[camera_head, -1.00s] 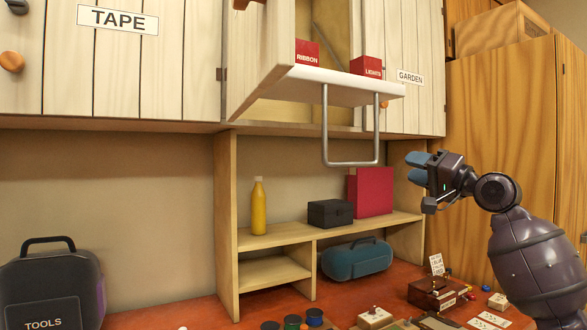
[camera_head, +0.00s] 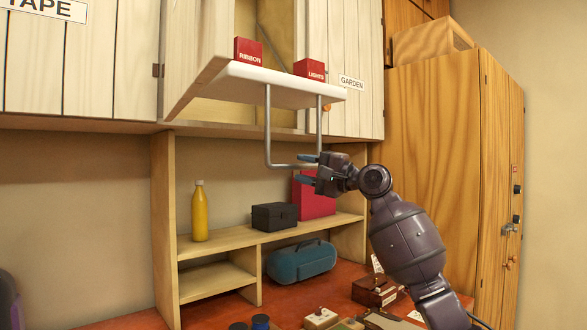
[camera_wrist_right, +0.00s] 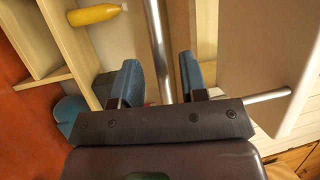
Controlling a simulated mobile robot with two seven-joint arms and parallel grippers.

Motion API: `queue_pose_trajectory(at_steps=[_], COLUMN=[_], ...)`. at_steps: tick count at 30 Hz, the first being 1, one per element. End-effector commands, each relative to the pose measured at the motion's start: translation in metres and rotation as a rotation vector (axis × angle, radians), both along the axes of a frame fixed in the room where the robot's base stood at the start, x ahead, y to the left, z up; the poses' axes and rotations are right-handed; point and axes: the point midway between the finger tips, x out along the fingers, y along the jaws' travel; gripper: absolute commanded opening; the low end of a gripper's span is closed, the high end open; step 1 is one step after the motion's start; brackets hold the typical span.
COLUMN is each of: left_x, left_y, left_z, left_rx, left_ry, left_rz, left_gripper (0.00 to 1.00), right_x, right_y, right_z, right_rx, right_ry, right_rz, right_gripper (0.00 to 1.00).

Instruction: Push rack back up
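The white pull-down rack (camera_head: 275,85) hangs lowered out of the open cabinet, with a red RIBBON box (camera_head: 248,51) and a red LIGHTS box (camera_head: 311,71) on it. A grey metal handle (camera_head: 267,135) loops down below the shelf. My right gripper (camera_head: 308,170) is open at the handle's lower right corner. In the right wrist view the handle bar (camera_wrist_right: 157,45) runs between the two blue fingers (camera_wrist_right: 160,82), with a gap visible on at least one side. Contact is not clear. My left gripper is not in view.
A cubby shelf (camera_head: 215,251) stands below with a yellow bottle (camera_head: 199,212), a black box (camera_head: 274,216), a red binder (camera_head: 313,196) and a teal case (camera_head: 302,262). A tall wooden cabinet (camera_head: 430,140) stands at the right. Small items crowd the red bench.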

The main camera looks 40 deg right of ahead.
Motion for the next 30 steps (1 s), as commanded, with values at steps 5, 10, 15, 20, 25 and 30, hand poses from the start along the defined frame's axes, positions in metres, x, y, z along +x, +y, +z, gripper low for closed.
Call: queue_pose_trajectory(at_steps=[5, 10, 15, 20, 25, 30], left_x=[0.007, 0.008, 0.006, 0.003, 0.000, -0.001], left_y=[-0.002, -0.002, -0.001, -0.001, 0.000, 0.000], left_z=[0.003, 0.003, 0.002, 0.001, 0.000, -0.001], left_rx=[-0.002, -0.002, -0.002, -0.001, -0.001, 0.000], left_ry=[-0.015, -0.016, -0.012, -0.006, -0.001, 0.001], left_rz=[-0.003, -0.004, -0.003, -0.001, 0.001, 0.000], left_gripper=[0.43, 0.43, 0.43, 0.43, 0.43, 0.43], right_x=[0.018, 0.026, 0.027, 0.027, 0.027, 0.027], right_y=[0.009, 0.013, 0.014, 0.014, 0.014, 0.014], right_z=[0.004, 0.005, 0.006, 0.006, 0.006, 0.005], right_rx=[0.001, -0.001, -0.001, -0.001, -0.001, -0.001], right_ry=[-0.002, 0.000, 0.000, 0.000, 0.000, 0.000], right_rz=[0.000, -0.001, -0.001, -0.001, -0.001, -0.001], right_gripper=[0.40, 0.40, 0.40, 0.35, 0.09, 0.00])
